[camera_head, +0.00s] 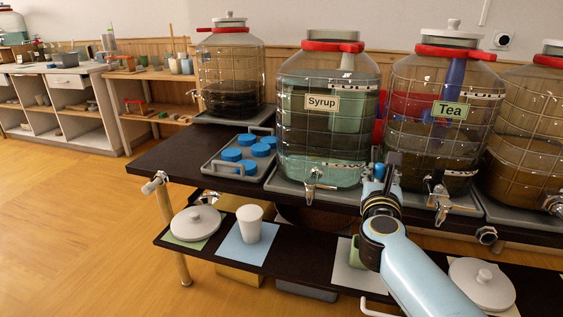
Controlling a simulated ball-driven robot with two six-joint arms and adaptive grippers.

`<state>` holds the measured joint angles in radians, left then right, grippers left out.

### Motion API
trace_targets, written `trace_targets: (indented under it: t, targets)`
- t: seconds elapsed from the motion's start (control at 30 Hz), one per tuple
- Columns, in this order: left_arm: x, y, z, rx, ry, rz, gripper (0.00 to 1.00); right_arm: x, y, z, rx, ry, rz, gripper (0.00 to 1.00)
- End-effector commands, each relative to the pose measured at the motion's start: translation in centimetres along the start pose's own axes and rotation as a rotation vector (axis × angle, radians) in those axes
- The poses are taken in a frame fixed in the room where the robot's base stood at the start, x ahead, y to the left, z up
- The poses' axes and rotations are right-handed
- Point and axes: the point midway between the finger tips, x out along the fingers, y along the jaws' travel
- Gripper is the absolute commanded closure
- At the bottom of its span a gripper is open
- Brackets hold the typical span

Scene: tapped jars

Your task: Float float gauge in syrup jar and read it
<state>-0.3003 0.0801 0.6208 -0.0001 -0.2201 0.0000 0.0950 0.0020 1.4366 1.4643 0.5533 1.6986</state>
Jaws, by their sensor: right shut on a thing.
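The syrup jar (300,135) stands upright on the dark counter, labelled "Syrup". It is a large clear gridded jar with pale greenish liquid, a red collar, a tap low in front and no knobbed lid on its mouth. A pale upright patch shows inside it; I cannot tell whether it is a float gauge. My right gripper (381,162) is in front of the gap between the syrup and tea jars. It is shut on a small blue thing (379,172), mostly hidden by the gripper, so I cannot tell what it is. My left gripper is out of view.
The lidded tea jar (420,150) stands right of the syrup jar. A grey tray (213,171) with several blue-topped jars lies left. The lower shelf holds a white lid (195,222), a white cup (250,224) and another lid (482,283). The left floor is clear.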

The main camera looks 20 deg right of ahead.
Motion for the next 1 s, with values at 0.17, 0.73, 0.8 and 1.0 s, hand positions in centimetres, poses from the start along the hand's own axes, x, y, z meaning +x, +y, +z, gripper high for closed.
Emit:
trace_targets:
  t: [0.17, 0.73, 0.8, 1.0]
  targets:
    - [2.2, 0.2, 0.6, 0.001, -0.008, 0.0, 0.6, 0.0, 0.0, -2.5, -0.002, 0.002, 0.0, 1.0]
    - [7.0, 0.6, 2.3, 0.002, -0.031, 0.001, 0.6, -1.0, 0.0, -8.5, -0.001, 0.003, 0.0, 1.0]
    - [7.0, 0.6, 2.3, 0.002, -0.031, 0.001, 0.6, -1.1, 0.0, -8.5, 0.0, 0.003, 0.0, 1.0]
    - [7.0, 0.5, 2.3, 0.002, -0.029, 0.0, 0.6, -1.1, 0.0, -8.5, -0.001, 0.002, 0.0, 1.0]
